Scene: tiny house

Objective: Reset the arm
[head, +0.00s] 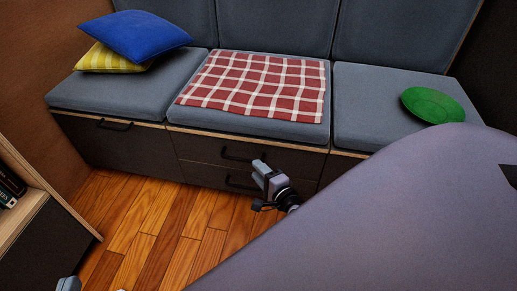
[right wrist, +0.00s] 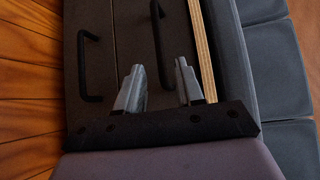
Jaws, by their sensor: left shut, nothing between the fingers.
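My right gripper (head: 262,180) is in front of the dark drawers below the middle seat in the head view. In the right wrist view its two fingers (right wrist: 159,68) stand apart with nothing between them, facing the drawer fronts. My left gripper (head: 68,284) shows only as a small grey piece at the bottom left edge of the head view; it is shut and empty. The large purple-grey link of my right arm covers the lower right of the head view.
Drawers with black handles (head: 242,185) run under the grey bench (head: 365,95). A bookshelf (head: 35,215) stands left. The wooden floor (head: 165,225) is clear.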

